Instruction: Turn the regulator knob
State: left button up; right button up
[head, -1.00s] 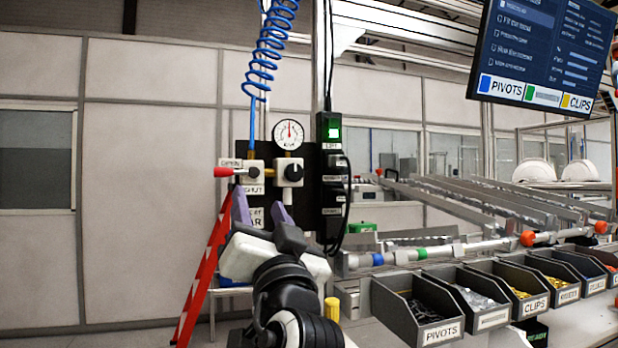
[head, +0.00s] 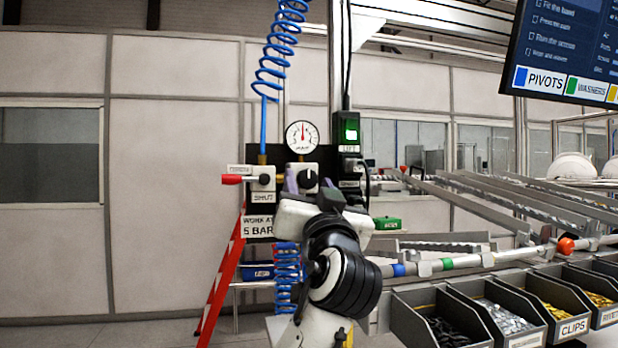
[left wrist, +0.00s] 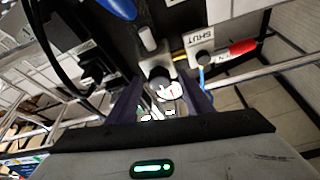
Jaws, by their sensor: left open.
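The regulator knob (head: 307,179) is a black round knob on a white block, below a round pressure gauge (head: 301,137) whose needle points about straight up. My left gripper (head: 311,184) is open, with its purple-grey fingers raised in front of the regulator. In the left wrist view the dark knob (left wrist: 158,73) shows beyond and between the two fingers of the left gripper (left wrist: 160,92), and the gauge shows just below it. I cannot tell whether the fingers touch the knob. My right gripper is not in view.
Left of the regulator is a valve with a red lever (head: 231,179) and a SHUT label. A sign (head: 258,227) reads WORK AT 5 BAR. A black box with a green light (head: 351,130) is close on the right. Bins of parts (head: 441,318) stand at lower right.

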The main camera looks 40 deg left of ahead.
pick_arm(q)
jog(key=shift+w+a+r, duration=0.1)
jog(key=shift+w+a, duration=0.1)
jog(key=c, duration=1.1)
jog(key=shift+o, duration=0.2)
jog(key=shift+m, duration=0.4)
jog(key=shift+m+t+h, duration=0.3)
jog(key=shift+m+h, duration=0.2)
jog(key=shift+m, duration=0.3)
jog(key=shift+s+a+r+m+t+h, duration=0.1)
jog(key=shift+m+t+h, duration=0.15)
jog(key=shift+m+h, duration=0.8)
jog(key=shift+s+m+t+h, duration=0.1)
jog(key=shift+m+t+h, duration=0.15)
jog(key=shift+m, duration=1.5)
